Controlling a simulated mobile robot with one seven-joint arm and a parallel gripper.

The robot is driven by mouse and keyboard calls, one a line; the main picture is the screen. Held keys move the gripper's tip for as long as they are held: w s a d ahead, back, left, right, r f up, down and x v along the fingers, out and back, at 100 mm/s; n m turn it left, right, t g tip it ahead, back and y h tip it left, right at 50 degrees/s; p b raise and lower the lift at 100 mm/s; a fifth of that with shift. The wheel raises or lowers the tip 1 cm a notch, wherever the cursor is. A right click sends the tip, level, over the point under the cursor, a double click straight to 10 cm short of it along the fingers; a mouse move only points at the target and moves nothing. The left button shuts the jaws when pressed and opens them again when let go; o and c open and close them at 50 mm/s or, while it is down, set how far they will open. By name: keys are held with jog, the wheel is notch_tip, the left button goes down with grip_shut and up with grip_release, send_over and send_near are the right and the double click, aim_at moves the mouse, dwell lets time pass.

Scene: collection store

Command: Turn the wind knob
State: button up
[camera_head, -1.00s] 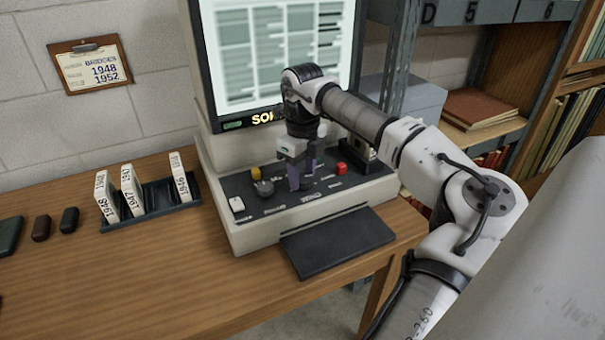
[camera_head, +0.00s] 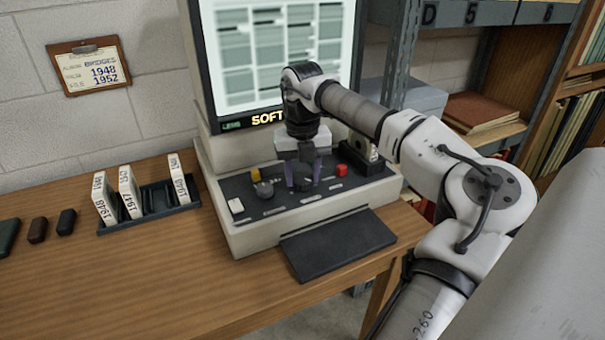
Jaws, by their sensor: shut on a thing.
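The microfilm reader (camera_head: 215,172) stands on the wooden table, with a dark control panel (camera_head: 285,208) along its front. My gripper (camera_head: 303,182) points down over the middle of the panel, its two fingers shut on a dark knob (camera_head: 303,184) that they largely hide. To its left are a grey knob (camera_head: 264,189) and a yellow button (camera_head: 255,175). A red button (camera_head: 342,170) sits to its right. A white switch (camera_head: 236,206) is at the panel's left end. The panel lettering is too small to read. The lit screen (camera_head: 275,55) shows a blurred page above the word "SOFT".
A dark rack (camera_head: 160,205) with white boxes, including 1948 and 1947, stands left of the reader. Several small dark cases (camera_head: 38,229) lie farther left. A dark plate (camera_head: 338,245) juts out in front. A clipboard (camera_head: 90,68) hangs on the wall. The table's front left is clear.

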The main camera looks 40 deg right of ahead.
aim_at(303, 178)
jog(key=shift+r, duration=0.1)
dwell(0.4)
jog(key=o, duration=1)
notch_tip(303, 178, up, 14)
jog(key=p, duration=1)
